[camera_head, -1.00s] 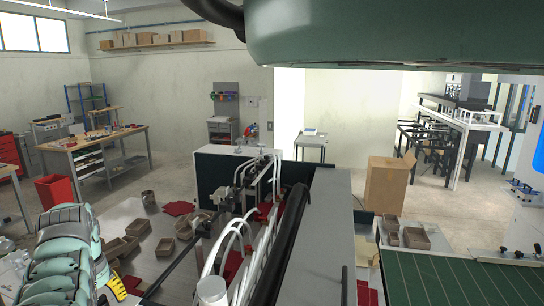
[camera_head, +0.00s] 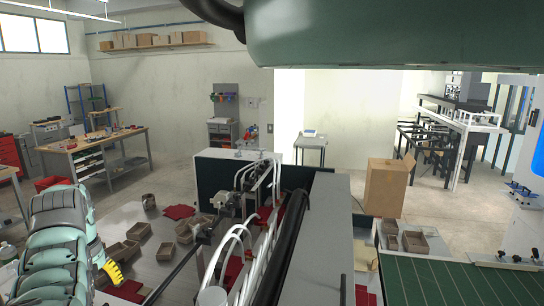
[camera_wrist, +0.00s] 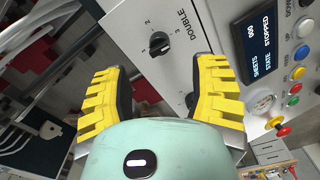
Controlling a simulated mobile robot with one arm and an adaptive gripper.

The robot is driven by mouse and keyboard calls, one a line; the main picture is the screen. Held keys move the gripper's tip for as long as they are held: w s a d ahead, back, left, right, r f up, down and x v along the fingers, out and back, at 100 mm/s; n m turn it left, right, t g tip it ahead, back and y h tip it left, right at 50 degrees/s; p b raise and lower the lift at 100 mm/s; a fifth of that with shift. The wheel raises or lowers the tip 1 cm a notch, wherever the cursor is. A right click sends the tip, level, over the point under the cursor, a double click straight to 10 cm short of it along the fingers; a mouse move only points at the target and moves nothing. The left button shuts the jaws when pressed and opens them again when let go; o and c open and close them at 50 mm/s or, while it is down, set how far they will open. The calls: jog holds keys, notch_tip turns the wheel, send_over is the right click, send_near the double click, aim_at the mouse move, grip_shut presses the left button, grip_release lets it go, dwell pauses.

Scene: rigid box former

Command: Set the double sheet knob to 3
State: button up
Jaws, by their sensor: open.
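The double sheet knob (camera_wrist: 159,44) is a small round black knob on a light grey panel in the wrist view. It sits beside the printed word DOUBLE, with small numbers around it. I cannot clearly tell which number its pointer faces. My gripper (camera_wrist: 161,72) has its two yellow fingers spread wide, empty, one on each side of the knob in the picture. The knob appears beyond the fingertips, not touched by them. In the head view my gripper (camera_head: 112,272) shows at lower left, partly hidden by my teal arm; the knob is not discernible there.
A second black knob (camera_wrist: 189,99) is partly hidden by my right finger. To the right are a display (camera_wrist: 258,47) reading SHEETS 000, STATE STOPPED, several coloured buttons, a gauge (camera_wrist: 262,101) and a red-and-yellow stop button (camera_wrist: 280,126). The machine's rails and tubes (camera_head: 250,235) stand right of my arm.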

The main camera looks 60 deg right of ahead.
notch_tip(320, 180, up, 10)
jog(key=p, duration=0.9)
jog(key=w+a+f+t+h+b, duration=0.1)
jog(key=w+a+t+h, duration=0.2)
jog(key=w+t, duration=0.7)
jog(key=s+a+r+t, duration=0.1)
jog(key=a+r+t, duration=0.2)
jog(key=r+t, duration=0.2)
jog(key=s+a+r+t+h, duration=0.1)
jog(key=a+r+t, duration=0.3)
jog(key=r+t, duration=0.1)
jog(key=shift+s+r+m+t+p, duration=0.3)
jog(key=shift+s+r+m+t, duration=0.1)
jog(key=shift+r, duration=0.5)
jog(key=shift+s+a, duration=0.1)
